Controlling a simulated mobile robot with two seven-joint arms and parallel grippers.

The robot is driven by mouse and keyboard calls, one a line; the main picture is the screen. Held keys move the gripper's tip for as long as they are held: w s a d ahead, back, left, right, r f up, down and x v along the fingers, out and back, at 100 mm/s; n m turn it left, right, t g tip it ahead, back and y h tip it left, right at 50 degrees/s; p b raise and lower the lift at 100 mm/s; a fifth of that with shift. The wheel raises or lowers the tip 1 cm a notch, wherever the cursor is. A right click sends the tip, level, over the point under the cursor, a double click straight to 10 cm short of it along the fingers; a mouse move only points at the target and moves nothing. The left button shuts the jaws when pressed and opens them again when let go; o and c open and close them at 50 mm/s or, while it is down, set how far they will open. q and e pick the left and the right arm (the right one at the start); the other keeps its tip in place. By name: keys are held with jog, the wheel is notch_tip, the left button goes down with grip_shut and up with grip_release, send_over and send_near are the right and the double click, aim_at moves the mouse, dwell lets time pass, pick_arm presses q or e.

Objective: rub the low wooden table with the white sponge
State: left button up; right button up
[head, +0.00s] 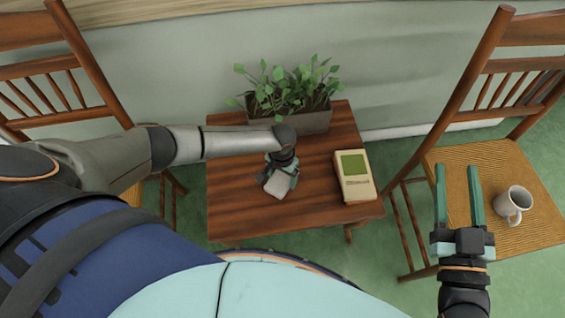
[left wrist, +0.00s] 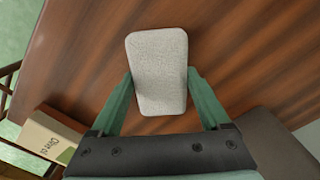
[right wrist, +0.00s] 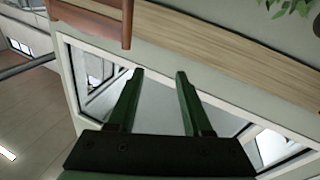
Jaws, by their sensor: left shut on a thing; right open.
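The low wooden table (head: 232,205) stands in the middle of the head view, and its brown top also fills much of the left wrist view (left wrist: 70,60). My left gripper (head: 282,178) is over the table's middle, shut on the white sponge (head: 277,186). In the left wrist view the sponge (left wrist: 158,70) sits between the two green fingers, with the tabletop behind it. I cannot tell whether the sponge touches the wood. My right gripper (head: 459,195) is open and empty, over the seat of the right chair. In the right wrist view its fingers (right wrist: 157,95) are apart with nothing between them.
A planter with leafy plants (head: 305,120) stands at the table's back edge. A white mug (head: 514,203) stands on the right chair (head: 500,165). Another chair (head: 50,70) stands at the left.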

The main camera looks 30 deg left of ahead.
pick_arm(q)
jog(key=shift+s+r, duration=0.1)
jog(key=shift+r, duration=0.7)
jog(key=shift+r+p, duration=0.15)
jog(key=shift+p, duration=0.2)
jog(key=shift+r+p, duration=0.5)
jog(key=shift+p, duration=0.1)
jog(key=shift+r, duration=0.15)
jog(key=shift+r+p, duration=0.65)
jog(key=shift+p, duration=0.25)
jog(key=shift+r+p, duration=0.55)
jog(key=shift+p, duration=0.15)
jog(key=shift+r, duration=0.25)
jog(key=shift+r+p, duration=0.8)
jog(key=shift+p, duration=0.35)
jog(key=shift+r+p, duration=0.25)
jog(key=shift+p, duration=0.05)
pick_arm(e)
jog(key=s+f+m+g+h, duration=0.1)
jog(key=s+f+g, duration=0.1)
jog(key=f, duration=0.3)
jog(key=s+d+f+m+g+h, duration=0.1)
jog(key=s+f+g, duration=0.2)
jog(key=f, duration=0.3)
jog(key=s+f+m+g, duration=0.1)
jog(key=s+f+g, duration=0.1)
jog(key=f+g, duration=0.2)
jog(key=shift+s+d+f+h, duration=0.2)
jog(key=shift+s+f+h, duration=0.15)
jog(key=shift+f, duration=0.5)
